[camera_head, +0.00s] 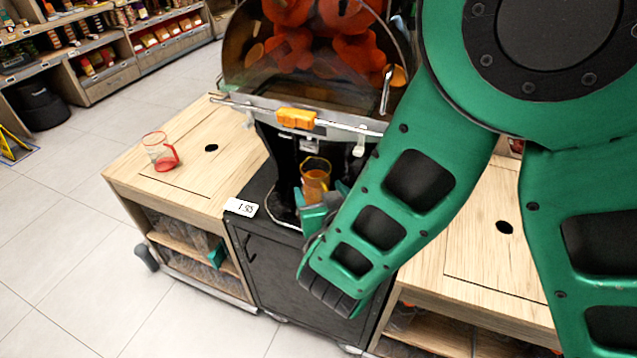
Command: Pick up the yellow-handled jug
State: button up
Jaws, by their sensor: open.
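The yellow-handled jug (315,178) is a clear jug with a yellow-orange rim and orange contents. It stands upright under the spout of the orange juicer (310,75). My gripper (318,212) is at the near side of the jug, low in front of it, with its green fingers open. My green arm comes in from the right and hides part of the gripper. I cannot tell whether the fingers touch the jug or where its handle is.
A red-handled clear jug (161,152) stands on the left wooden counter (180,190). A price tag (241,207) sits on the black cabinet (265,265). A right wooden counter (470,230) lies behind my arm. The tiled floor at left is mostly clear.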

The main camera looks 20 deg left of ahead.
aim_at(320, 184)
jog(key=x, duration=0.6)
jog(key=shift+w+d+r, duration=0.15)
jog(key=shift+w+d, duration=0.1)
jog(key=shift+w, duration=0.2)
jog(key=shift+w+a+f, duration=0.25)
jog(key=shift+w+a, duration=0.1)
jog(key=shift+w, duration=0.15)
jog(key=shift+c, duration=0.6)
jog(key=c, duration=1.2)
